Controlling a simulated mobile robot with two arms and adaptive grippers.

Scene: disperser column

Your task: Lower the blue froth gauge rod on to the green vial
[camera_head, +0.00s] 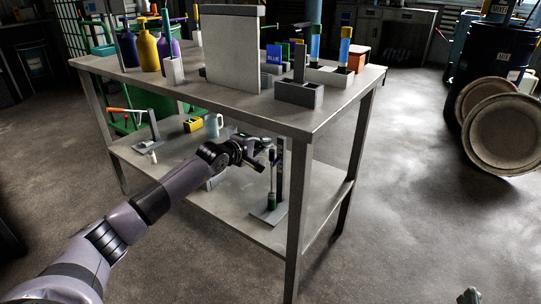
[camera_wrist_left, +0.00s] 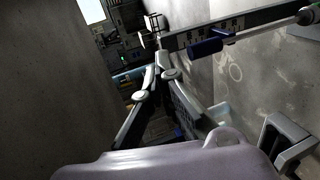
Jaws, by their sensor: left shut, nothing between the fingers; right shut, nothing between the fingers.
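A narrow stand with a dark upright post (camera_head: 280,172) stands on the table's lower shelf. The green vial (camera_head: 271,200) is at its foot, and a bit of green also shows at the right edge in the left wrist view (camera_wrist_left: 317,8). The gauge rod's blue grip (camera_wrist_left: 205,47) has a thin rod running along the post towards the green vial. I cannot tell whether the rod touches the vial. My left gripper (camera_head: 262,156), also in the left wrist view (camera_wrist_left: 160,76), is shut and empty beside the rod's upper part. Only a tip of my right gripper (camera_head: 470,296) shows.
The tabletop (camera_head: 220,95) lies above my left arm; its near-right leg (camera_head: 297,220) stands close to the stand. A mug (camera_head: 213,125), a yellow block (camera_head: 193,125) and a stand with an orange handle (camera_head: 125,110) are on the shelf.

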